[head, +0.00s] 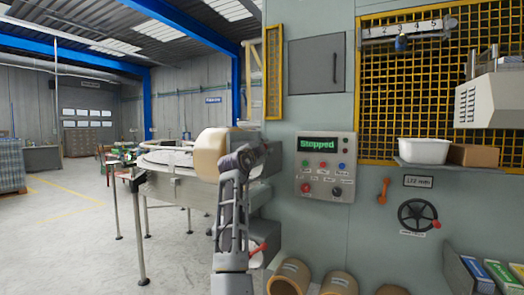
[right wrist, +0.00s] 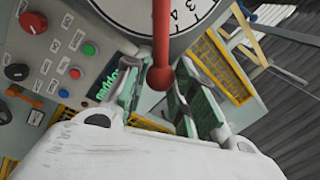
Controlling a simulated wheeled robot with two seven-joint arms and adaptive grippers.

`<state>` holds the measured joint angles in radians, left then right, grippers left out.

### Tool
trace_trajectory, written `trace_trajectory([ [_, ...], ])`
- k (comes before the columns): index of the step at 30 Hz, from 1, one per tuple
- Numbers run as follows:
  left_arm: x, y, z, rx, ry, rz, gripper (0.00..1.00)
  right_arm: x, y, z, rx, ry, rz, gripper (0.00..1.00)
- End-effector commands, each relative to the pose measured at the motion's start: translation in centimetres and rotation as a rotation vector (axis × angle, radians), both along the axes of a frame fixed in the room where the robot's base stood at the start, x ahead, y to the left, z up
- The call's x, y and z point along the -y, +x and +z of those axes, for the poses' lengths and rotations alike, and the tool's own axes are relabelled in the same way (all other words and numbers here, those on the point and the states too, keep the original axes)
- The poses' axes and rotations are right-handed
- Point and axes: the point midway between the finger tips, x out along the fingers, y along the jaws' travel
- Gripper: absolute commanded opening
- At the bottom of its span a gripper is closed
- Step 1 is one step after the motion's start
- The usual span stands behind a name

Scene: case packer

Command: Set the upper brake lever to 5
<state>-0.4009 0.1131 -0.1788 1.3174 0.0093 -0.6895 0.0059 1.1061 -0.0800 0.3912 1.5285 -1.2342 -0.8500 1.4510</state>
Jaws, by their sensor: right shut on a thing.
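In the right wrist view a red lever (right wrist: 161,38) with a ball knob (right wrist: 160,78) crosses a white dial (right wrist: 130,10). The figures 2, 3 and 4 show on the dial; its other part is cut off, and I cannot tell the lever's setting. My right gripper (right wrist: 157,84) is shut on the lever's ball end, with a finger on each side. In the head view my right gripper (head: 256,152) is in front of the machine, beside a tan roll (head: 209,154), and hides the upper lever. A lower red-ended lever (head: 258,248) shows below it. My left gripper is not in view.
A control panel (head: 325,166) reading "Stopped" is right of my gripper. Further right are an orange handle (head: 383,191), a black handwheel (head: 418,215) and a shelf with a white bin (head: 424,151). Cardboard-coloured rolls (head: 290,277) lie low in front. Open floor is at left.

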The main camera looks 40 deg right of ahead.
Motion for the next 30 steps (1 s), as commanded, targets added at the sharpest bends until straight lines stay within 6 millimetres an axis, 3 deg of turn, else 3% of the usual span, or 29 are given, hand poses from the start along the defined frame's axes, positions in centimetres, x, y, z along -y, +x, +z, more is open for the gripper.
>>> trace_trajectory([
  [12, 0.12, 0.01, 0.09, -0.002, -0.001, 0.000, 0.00, 0.05, -0.06, -0.06, 0.000, 0.002, -0.002, 0.00],
  [13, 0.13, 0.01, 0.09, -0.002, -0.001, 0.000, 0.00, 0.05, -0.06, -0.06, 0.000, 0.002, -0.002, 0.29],
  [18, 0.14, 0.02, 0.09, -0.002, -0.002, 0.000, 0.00, 0.04, -0.04, -0.05, 0.002, 0.001, -0.001, 0.49],
  [30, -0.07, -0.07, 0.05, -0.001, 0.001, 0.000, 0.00, -0.14, -0.07, -0.04, 0.002, 0.001, 0.000, 0.49],
])
